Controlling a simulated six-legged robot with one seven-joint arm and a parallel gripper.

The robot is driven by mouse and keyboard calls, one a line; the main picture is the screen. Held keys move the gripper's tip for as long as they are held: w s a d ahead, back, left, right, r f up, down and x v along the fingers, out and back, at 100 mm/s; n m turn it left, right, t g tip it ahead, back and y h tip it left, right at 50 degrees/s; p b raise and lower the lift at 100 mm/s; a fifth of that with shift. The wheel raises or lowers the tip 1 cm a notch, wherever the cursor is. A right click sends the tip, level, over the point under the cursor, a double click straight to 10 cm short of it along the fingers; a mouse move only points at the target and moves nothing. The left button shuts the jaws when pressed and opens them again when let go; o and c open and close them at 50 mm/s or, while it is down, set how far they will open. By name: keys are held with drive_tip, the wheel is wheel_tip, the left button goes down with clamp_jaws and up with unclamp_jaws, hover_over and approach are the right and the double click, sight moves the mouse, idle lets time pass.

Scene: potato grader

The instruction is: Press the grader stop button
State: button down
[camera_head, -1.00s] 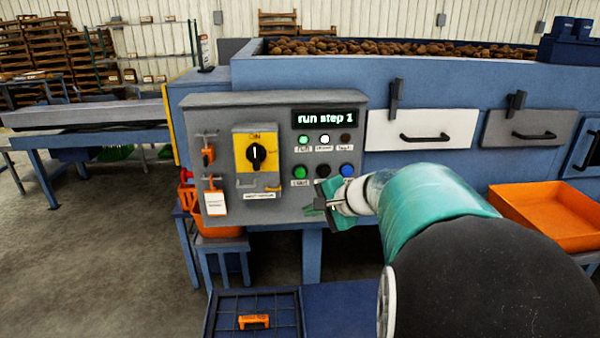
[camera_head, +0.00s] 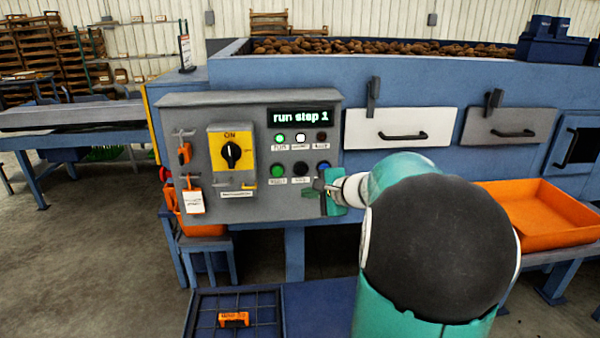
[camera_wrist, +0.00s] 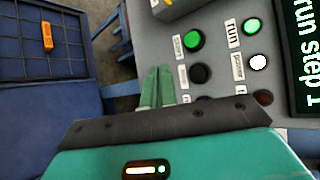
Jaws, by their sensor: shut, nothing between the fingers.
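The grey control panel (camera_head: 250,205) of the grader carries a row with a green button (camera_head: 278,171) and a black button (camera_head: 300,169). A blue button beside them is mostly hidden by my gripper. In the wrist view the green button (camera_wrist: 194,40) has a label like "start"; the label by the black button (camera_wrist: 200,75) is hard to read. My gripper (camera_head: 319,185) is just below and right of the black button in the head view. Its green fingers (camera_wrist: 157,75) are shut and empty, apart from the black button in the wrist picture; contact cannot be told.
The display (camera_head: 298,117) reads "run step 1", above a lit green lamp (camera_head: 280,138) and a white lamp (camera_head: 300,138). A yellow rotary switch (camera_head: 231,155) and hanging tags are on the left. An orange tray (camera_head: 540,215) stands right; a blue crate (camera_head: 262,305) lies below.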

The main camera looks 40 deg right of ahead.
sight(298, 174)
drive_tip(key=shift+w+d, duration=0.85)
drive_tip(key=shift+w, duration=0.35)
drive_tip(key=shift+w+d, duration=0.85)
drive_tip(key=shift+w, duration=0.35)
drive_tip(key=shift+w+d, duration=0.85)
drive_tip(key=shift+w, duration=0.35)
drive_tip(key=shift+w+d, duration=0.25)
drive_tip(key=shift+w, duration=0.05)
drive_tip(key=shift+w+d, duration=0.3)
drive_tip(key=shift+w, duration=0.15)
idle(0.5)
drive_tip(key=shift+s+a, duration=0.5)
drive_tip(key=shift+s, duration=0.3)
drive_tip(key=shift+s+a, duration=0.75)
drive_tip(key=shift+s, duration=0.3)
drive_tip(key=shift+s+a, duration=0.7)
drive_tip(key=shift+s, duration=0.3)
